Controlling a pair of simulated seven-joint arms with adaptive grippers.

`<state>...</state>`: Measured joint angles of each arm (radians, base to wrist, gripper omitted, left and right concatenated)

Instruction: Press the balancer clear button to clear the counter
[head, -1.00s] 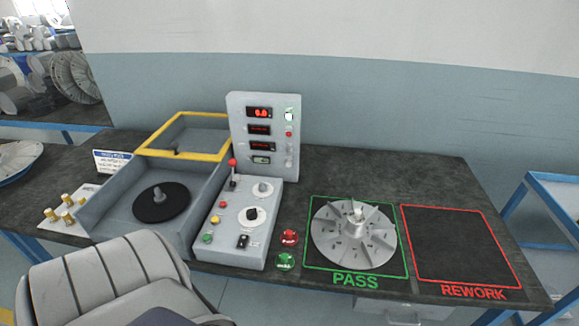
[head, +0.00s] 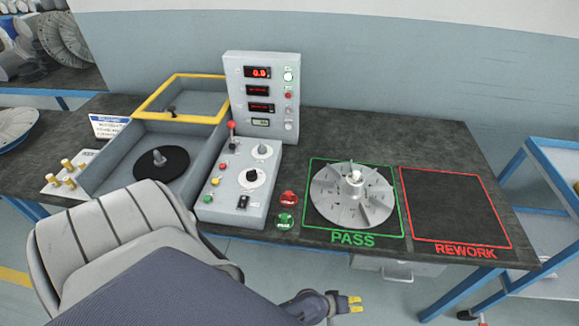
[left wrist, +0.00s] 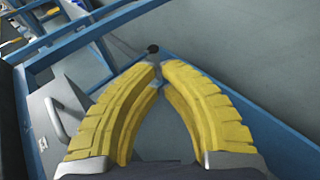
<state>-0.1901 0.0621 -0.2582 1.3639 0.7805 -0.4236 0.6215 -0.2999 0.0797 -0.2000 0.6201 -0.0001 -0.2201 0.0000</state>
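The balancer has an upright grey panel (head: 233,93) with red number displays, the top one (head: 258,72) reading about 0.0, and a small greenish display (head: 261,122) below. A pale round button with a green rim (head: 288,76) and a red button (head: 288,95) are on the panel's right side. Their labels are too small to read, so I cannot tell which is clear. My left gripper (head: 357,303) is low in front of the bench, away from the panel. In the left wrist view, its yellow fingers (left wrist: 160,68) nearly meet, with nothing between them. My right gripper is out of view.
A lower control box (head: 236,205) has a red-knobbed lever, dials and buttons. Red (head: 288,199) and green (head: 284,221) buttons sit beside it. A finned rotor (head: 351,194) lies in the PASS square; the REWORK square (head: 455,208) is empty.

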